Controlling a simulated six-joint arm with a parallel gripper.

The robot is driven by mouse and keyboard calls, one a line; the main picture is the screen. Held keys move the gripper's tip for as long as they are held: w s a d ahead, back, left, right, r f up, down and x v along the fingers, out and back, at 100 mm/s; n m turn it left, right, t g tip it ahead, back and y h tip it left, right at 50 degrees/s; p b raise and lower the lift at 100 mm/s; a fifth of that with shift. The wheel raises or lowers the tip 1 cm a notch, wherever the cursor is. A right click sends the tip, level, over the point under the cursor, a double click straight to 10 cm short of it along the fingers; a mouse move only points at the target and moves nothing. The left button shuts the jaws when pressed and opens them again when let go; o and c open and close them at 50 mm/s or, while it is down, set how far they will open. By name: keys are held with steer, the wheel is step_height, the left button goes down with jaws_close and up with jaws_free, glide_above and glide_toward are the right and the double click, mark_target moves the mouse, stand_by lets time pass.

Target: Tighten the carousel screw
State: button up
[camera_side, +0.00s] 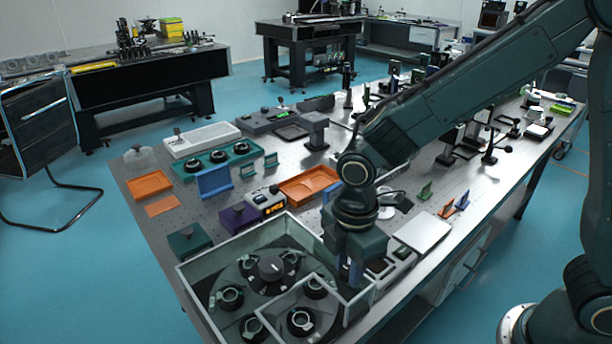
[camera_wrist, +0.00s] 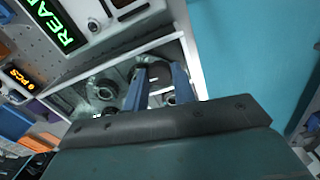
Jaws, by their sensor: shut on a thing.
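The carousel (camera_side: 245,272) is a dark round plate with several ringed holders around a raised black hub (camera_side: 272,268). It sits in a clear-walled box (camera_side: 190,282) at the table's front corner. My gripper (camera_side: 350,282) points down at the box's right side, apart from the hub in the picture. In the wrist view, its two blue fingers (camera_wrist: 157,78) reach into the box, with a dark round piece (camera_wrist: 154,70) between their tips. My gripper is shut on this piece. I cannot tell whether it is the carousel screw; the fingers partly hide it.
A purple block (camera_side: 238,217), a small box with an orange display (camera_side: 268,202) and an orange tray (camera_side: 309,184) stand behind the carousel box. A white plate (camera_side: 423,233) lies to the right. Box walls stand close around my fingers.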

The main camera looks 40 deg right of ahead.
mark_target(348, 270)
steer(key=o, duration=1)
steer(key=shift+r, duration=0.1)
step_height(348, 270, up, 14)
stand_by(0.4)
steer(key=shift+d, duration=0.1)
steer(key=s+d+r+m+t, duration=0.3)
steer(key=s+d+m+t, duration=0.2)
steer(key=s+d+m, duration=0.8)
steer(key=d+m, duration=0.2)
steer(key=m, duration=0.1)
steer(key=shift+s+d+t, duration=0.3)
steer(key=shift+s, duration=0.05)
